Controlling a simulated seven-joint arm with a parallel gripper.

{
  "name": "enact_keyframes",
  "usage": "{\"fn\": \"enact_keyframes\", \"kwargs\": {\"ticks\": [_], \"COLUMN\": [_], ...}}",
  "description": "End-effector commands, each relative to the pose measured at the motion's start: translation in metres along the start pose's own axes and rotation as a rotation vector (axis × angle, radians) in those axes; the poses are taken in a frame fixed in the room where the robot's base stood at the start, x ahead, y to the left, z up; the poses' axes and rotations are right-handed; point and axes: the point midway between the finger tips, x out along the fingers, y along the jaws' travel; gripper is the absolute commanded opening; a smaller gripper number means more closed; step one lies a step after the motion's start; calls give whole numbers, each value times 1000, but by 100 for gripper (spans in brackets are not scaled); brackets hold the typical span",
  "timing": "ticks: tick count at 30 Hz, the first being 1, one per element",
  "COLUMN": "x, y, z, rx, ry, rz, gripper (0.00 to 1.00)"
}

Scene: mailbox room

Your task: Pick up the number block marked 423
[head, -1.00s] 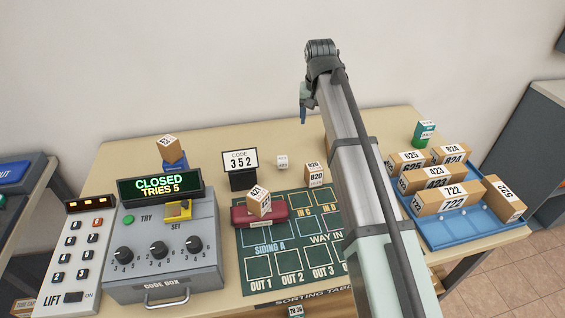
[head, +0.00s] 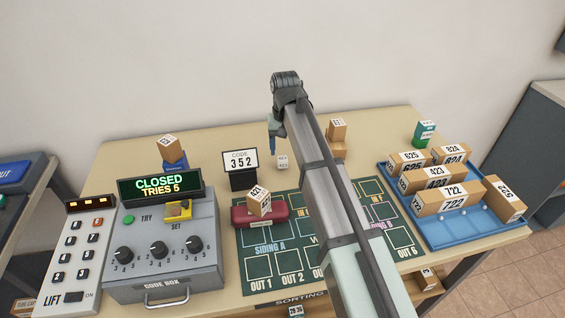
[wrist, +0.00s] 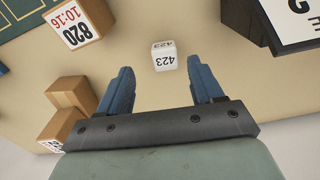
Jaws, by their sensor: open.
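A small white block (wrist: 164,58) marked 423 sits on the tan table in the wrist view, just beyond and between my fingertips. In the head view the same white block (head: 283,161) stands right of the code sign. My gripper (wrist: 160,80) is open and empty, with its blue fingers spread to either side of the block's line. In the head view my gripper (head: 271,136) hangs above the back of the table, slightly left of the block. A larger cardboard box (head: 437,178) in the blue tray also reads 423.
The code sign (head: 241,168) reading 352 stands left of the block. A box marked 820 (wrist: 76,27) and stacked cardboard boxes (wrist: 70,95) lie left in the wrist view. The blue tray (head: 480,228) is at the right. Bare table surrounds the block.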

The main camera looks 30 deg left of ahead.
Motion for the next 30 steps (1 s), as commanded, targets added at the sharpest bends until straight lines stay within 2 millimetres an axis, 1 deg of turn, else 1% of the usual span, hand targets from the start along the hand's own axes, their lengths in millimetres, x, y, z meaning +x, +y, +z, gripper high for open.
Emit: {"fn": "enact_keyframes", "kwargs": {"ticks": [8,15,19,22,27,30], "x": [10,38,53,56,56,56], "y": [-1,-7,-6,-6,-6,-6], "z": [-1,-5,-4,-4,-5,-5], "rx": [0,0,0,0,0,0], "ry": [1,0,0,2,2,2], "rz": [0,0,0,0,0,0], "gripper": [66,66,66,66,66,57]}}
